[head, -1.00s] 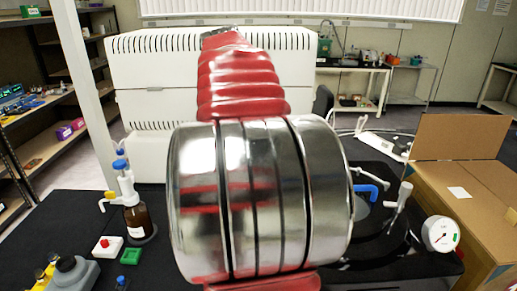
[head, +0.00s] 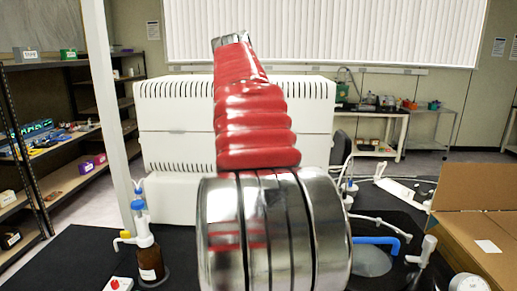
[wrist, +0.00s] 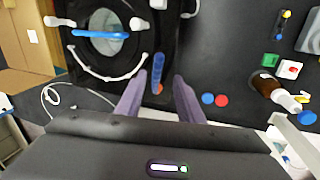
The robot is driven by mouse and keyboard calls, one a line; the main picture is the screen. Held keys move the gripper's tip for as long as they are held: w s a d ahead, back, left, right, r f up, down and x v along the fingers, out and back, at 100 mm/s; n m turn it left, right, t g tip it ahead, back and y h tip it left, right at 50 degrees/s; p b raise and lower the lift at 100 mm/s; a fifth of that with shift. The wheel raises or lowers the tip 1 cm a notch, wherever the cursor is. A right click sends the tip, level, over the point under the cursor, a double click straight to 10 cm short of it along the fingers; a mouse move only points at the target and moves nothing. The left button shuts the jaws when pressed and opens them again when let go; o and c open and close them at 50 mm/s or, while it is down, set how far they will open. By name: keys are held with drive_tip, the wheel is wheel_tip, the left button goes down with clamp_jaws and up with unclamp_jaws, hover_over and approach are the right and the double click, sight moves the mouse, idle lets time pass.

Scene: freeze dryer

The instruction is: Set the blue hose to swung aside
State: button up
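My gripper (wrist: 159,79) is open in the wrist view, its two purple fingers apart. A long blue piece (wrist: 157,70) shows between and beyond the fingertips; I cannot tell how far below them it is, and I see no finger closed on it. A second blue tube (wrist: 95,33) lies across the pale round window of a black unit (wrist: 68,62). In the head view a bent blue tube (head: 374,240) shows right of my arm, above a grey disc. I cannot tell for sure which blue piece is the blue hose. My gripper is hidden in the head view.
A brown bottle (head: 149,260) with a pump stands at the left of the black table. An open cardboard box (head: 480,238) is at the right. White tubes (wrist: 105,72) curve around the black unit. A blue and a red disc (wrist: 221,100) lie right of my fingers.

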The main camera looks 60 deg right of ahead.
drive_tip(key=shift+v, duration=2.15)
drive_tip(key=shift+s, duration=0.1)
